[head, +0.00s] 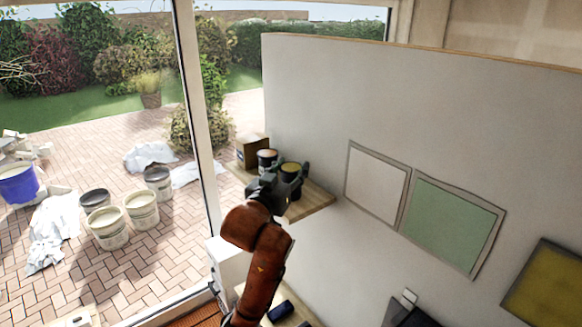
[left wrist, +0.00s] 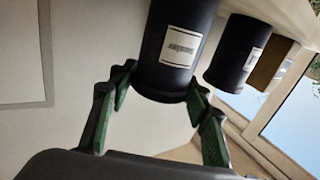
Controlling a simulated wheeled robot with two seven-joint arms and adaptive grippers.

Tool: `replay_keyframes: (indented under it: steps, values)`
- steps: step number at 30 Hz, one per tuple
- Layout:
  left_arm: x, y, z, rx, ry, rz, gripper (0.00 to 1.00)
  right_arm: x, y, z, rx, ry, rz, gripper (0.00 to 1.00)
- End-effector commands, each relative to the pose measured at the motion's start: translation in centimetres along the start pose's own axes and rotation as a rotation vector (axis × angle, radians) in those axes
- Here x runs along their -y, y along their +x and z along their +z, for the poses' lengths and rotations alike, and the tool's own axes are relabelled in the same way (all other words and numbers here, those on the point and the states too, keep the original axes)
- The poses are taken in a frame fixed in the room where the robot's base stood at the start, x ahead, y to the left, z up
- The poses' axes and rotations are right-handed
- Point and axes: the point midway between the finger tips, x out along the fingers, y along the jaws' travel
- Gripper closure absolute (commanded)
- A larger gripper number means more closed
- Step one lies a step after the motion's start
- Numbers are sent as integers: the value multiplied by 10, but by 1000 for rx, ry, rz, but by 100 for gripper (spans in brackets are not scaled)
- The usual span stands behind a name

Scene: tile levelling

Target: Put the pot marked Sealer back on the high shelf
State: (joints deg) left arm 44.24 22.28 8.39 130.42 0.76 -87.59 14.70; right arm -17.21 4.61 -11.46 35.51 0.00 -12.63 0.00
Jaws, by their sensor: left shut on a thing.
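My left gripper (head: 280,184) is at the high shelf (head: 318,199) on the grey wall. It is shut on a dark pot (head: 291,170), which also shows in the left wrist view (left wrist: 172,75) between the green-padded fingers. That pot has a white label (left wrist: 180,47) whose print is too blurred to read for certain. A second dark labelled pot (head: 266,157) stands close beside it, apart from the fingers in the left wrist view (left wrist: 232,50). I cannot tell whether the held pot touches the shelf. My right gripper is not in view.
A brown box (head: 253,150) sits at the shelf's far end, by the second pot. The shelf's near right part is clear. Framed panels, one white (head: 377,180) and one green (head: 450,224), hang on the wall. A window frame (head: 196,120) stands to the left.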

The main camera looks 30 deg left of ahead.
Motion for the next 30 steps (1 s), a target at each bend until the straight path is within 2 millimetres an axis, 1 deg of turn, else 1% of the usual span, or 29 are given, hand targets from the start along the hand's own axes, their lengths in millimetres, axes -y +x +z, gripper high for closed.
replay_keyframes:
  steps: [5, 6, 12, 20, 23, 26, 29, 30]
  values:
    - [0, 0, 3, -1, 0, 0, 86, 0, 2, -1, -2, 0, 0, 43]
    - [0, 0, 3, 0, 0, 0, 53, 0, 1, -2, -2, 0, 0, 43]
    - [0, 0, 2, 0, 0, 0, 39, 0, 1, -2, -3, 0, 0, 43]
    - [0, 0, 2, 0, 0, 0, 38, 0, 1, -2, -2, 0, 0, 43]
    - [0, 0, -2, 0, 0, 0, 38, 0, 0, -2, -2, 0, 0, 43]
    - [0, -12, 0, -3, 0, 0, 38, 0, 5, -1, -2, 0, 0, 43]
    - [0, -30, 0, -5, 0, 1, 38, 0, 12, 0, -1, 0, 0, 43]
    - [0, -39, 0, -6, 0, 0, 38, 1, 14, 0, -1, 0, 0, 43]
